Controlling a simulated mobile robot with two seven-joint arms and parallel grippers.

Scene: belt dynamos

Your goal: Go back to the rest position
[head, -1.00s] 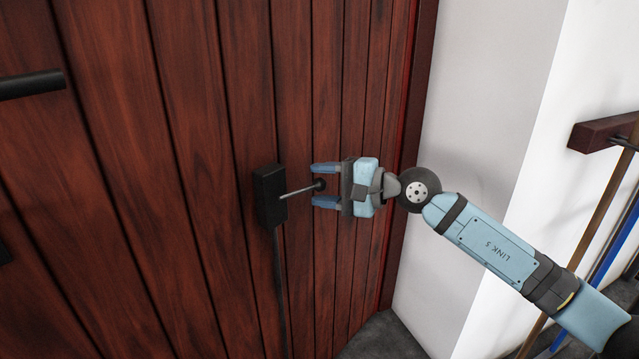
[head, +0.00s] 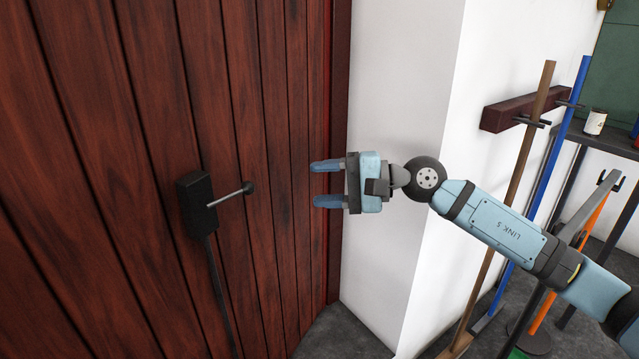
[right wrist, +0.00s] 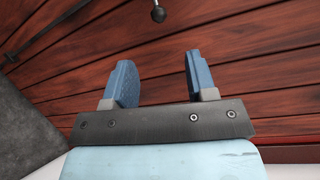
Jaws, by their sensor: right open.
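My right gripper (head: 318,184) is open and empty in the middle of the head view, with its blue fingers pointing left toward the dark red wooden door (head: 120,150). A black lock box with a thin metal lever (head: 232,194) ending in a dark knob sits on the door, left of the fingertips and apart from them. In the right wrist view the two blue fingers (right wrist: 160,80) stand apart with nothing between them. The lever's knob (right wrist: 158,14) shows beyond them at the top. My left gripper is not in view.
A white wall corner (head: 410,110) stands right of the door, behind my right arm. Long-handled tools (head: 520,180) lean on a wooden rack (head: 515,112) at the right. A dark shelf (head: 610,140) with a small can stands at the far right. Grey floor shows below.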

